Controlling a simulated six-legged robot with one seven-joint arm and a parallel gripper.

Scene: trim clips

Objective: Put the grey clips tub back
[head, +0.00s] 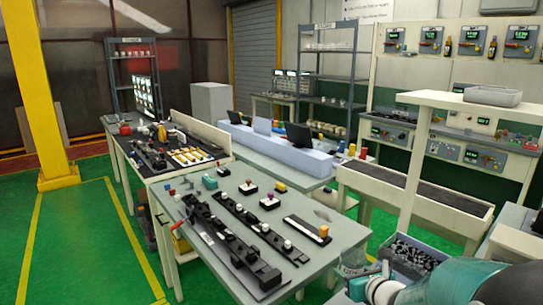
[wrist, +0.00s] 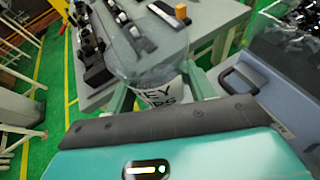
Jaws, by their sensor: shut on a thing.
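My gripper (wrist: 158,88) is shut on a clear tub (wrist: 150,62) in the wrist view, with one teal finger on each side. The tub's white label is partly hidden, and the letters "EY" and "PS" can be read on it. The tub looks tilted in this view, and its contents are hard to make out. In the head view the tub (head: 352,262) shows faintly at the bottom, beside my gripper (head: 366,276), and my arm covers part of that corner.
A grey table (head: 212,279) with black fixture rails stands ahead. A blue-grey bin with a handle (wrist: 242,74) is right of the tub; dark pieces (head: 415,252) lie in it. A cream raised shelf (head: 440,101) bears a grey tray (head: 492,96). Green floor (head: 85,240) is open at left.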

